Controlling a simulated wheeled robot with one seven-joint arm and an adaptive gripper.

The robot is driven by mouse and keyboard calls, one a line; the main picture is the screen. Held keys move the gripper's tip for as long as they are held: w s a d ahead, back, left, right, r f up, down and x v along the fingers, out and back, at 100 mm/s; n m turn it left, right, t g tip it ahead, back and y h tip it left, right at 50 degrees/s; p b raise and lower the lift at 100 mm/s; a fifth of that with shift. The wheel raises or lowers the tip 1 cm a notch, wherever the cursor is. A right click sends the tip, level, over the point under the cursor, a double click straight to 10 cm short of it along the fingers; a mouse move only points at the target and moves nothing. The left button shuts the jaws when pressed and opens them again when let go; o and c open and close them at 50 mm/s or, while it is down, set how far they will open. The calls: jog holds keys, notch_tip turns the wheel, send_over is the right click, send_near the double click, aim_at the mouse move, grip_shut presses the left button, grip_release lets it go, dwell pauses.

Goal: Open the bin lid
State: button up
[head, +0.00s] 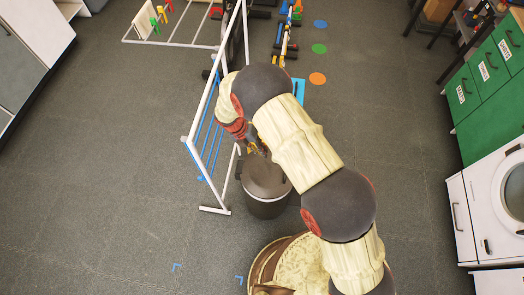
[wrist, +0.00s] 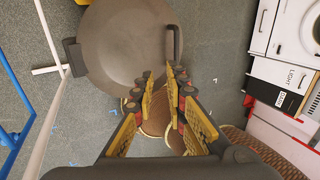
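The bin (head: 267,207) stands on the floor in the middle of the head view, with a round grey-brown lid (head: 262,176) lying closed on top. In the wrist view the lid (wrist: 120,45) fills the upper middle. A dark handle (wrist: 177,43) sits at its right edge and a dark block (wrist: 75,57) at its left edge. My gripper (wrist: 160,74) is open and empty, its yellow-padded fingers apart, with the tips near the lid's edge just below the handle in the picture. In the head view my gripper (head: 262,151) is above the lid, partly hidden by my arm.
A white frame with blue bars (head: 207,140) stands close to the bin's left. Green drawers (head: 490,75) and a white washing machine (head: 508,190) line the right side. The floor to the left is clear.

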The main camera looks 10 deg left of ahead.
jog(key=o, duration=0.3)
jog(key=v, duration=1.2)
dwell(0.5)
